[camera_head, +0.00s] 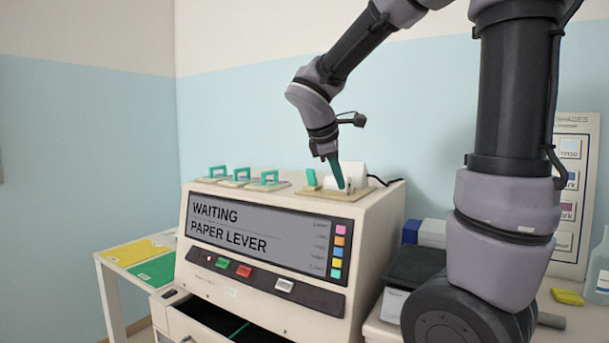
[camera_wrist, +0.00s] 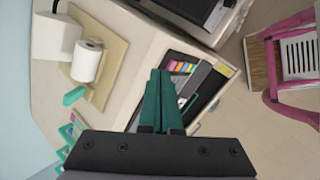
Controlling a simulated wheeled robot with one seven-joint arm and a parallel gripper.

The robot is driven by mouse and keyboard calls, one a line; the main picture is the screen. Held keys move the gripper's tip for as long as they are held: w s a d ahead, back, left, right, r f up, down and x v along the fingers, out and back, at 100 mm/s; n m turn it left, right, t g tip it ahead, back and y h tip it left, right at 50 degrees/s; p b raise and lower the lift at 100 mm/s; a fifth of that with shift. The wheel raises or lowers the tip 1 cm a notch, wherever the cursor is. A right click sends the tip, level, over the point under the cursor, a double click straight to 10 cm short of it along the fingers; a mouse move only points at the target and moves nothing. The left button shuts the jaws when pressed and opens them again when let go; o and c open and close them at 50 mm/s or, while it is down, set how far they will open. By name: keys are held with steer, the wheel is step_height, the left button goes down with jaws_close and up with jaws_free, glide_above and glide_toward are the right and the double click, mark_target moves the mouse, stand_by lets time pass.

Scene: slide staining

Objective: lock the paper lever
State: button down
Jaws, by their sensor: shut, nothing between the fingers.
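The paper lever (camera_head: 311,177) is a small teal handle on a tan base plate (camera_head: 327,194) on top of the machine, beside a white paper roll (camera_head: 330,182). In the wrist view the lever (camera_wrist: 74,96) lies left of my fingers, near the lower edge of the plate, with the paper roll (camera_wrist: 87,62) above it. My gripper (camera_head: 340,186) has teal fingers pressed together with nothing between them. In the head view it points down in front of the roll, right of the lever. In the wrist view my gripper (camera_wrist: 158,72) appears apart from the lever.
The machine's screen (camera_head: 262,236) reads "WAITING PAPER LEVER". Several other teal handles (camera_head: 242,175) stand on the machine top to the left. An open drawer (camera_head: 215,318) is below. A dark box (camera_head: 415,267) and my arm occupy the right side.

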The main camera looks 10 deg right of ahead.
steer(key=w+a+n+t+h, duration=0.4)
steer(key=w+a+n+t, duration=0.1)
steer(key=w+a+n, duration=0.7)
steer(key=w+n, duration=0.1)
steer(key=w, duration=0.1)
steer(key=shift+w+n, duration=0.3)
steer(key=shift+r, duration=0.1)
glide_toward(310, 176)
steer(key=f, duration=0.2)
steer(key=d+f, duration=0.1)
steer(key=f, duration=0.1)
steer(key=shift+w+f, duration=0.1)
steer(key=shift+w, duration=0.2)
steer(key=shift+w+d+r, duration=0.2)
steer(key=shift+w+d, duration=0.2)
steer(key=shift+w, duration=0.05)
steer(key=shift+w+d+r, duration=0.2)
steer(key=shift+w+d, duration=0.2)
steer(key=shift+w, duration=0.05)
steer(key=shift+w+d+r, duration=0.2)
steer(key=shift+w+d, duration=0.25)
steer(key=shift+w+d+r, duration=0.1)
steer(key=shift+r, duration=0.1)
